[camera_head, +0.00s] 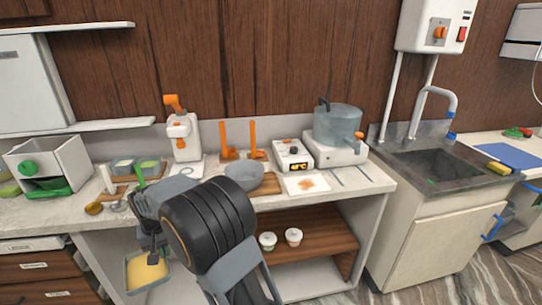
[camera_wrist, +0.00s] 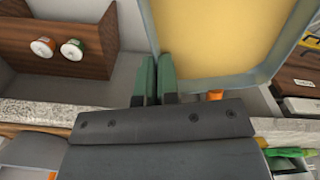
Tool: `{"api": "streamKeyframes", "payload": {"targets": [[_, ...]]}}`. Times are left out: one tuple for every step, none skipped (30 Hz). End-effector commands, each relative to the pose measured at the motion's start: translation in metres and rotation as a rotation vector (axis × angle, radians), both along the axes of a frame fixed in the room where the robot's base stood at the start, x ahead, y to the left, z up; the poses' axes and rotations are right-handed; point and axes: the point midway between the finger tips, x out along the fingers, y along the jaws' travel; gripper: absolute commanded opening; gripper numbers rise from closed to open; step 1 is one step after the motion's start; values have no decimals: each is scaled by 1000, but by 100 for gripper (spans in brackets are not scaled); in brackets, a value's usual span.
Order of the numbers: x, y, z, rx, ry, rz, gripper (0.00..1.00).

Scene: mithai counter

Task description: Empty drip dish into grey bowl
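The drip dish (camera_head: 149,288) is a shallow, grey-blue rectangular dish with yellow contents. It hangs in the air in front of the counter at the lower left of the head view. My gripper (camera_head: 153,250) is shut on one edge of it. In the wrist view, the fingers (camera_wrist: 157,80) pinch the dish wall, and the dish (camera_wrist: 232,81) fills the upper right with its yellow surface facing the camera. The grey bowl (camera_head: 244,176) stands upright on a wooden board on the counter, right of my gripper and apart from it. The bowl's inside is only partly visible.
Orange-handled tools (camera_head: 254,140) stand behind the bowl. A stove with a pot (camera_head: 338,122) and a white sheet (camera_head: 306,184) are to its right. Two small cups (camera_head: 293,236) stand on the lower wooden shelf. A sink (camera_head: 445,168) is at the right.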

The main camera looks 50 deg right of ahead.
Motion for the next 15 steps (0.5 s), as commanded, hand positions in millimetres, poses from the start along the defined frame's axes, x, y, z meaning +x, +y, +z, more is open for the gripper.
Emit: {"api": "streamKeyframes", "payload": {"targets": [[0,1,21,0,-1,2,0],[0,1,24,0,0,3,0],[0,3,31,0,-1,6,0],[0,4,35,0,0,8,0],[0,5,38,0,0,11,0],[0,6,43,0,0,13,0],[0,7,47,0,0,15,0],[0,8,50,0,0,16,0],[0,8,54,0,0,16,0],[0,8,58,0,0,17,0],[-2,4,56,0,0,5,0],[-8,-5,54,0,-1,-21,0],[-13,-10,53,0,0,-38,0],[-16,-16,54,0,-1,-55,0],[-22,-23,55,0,-2,-78,0]]}}
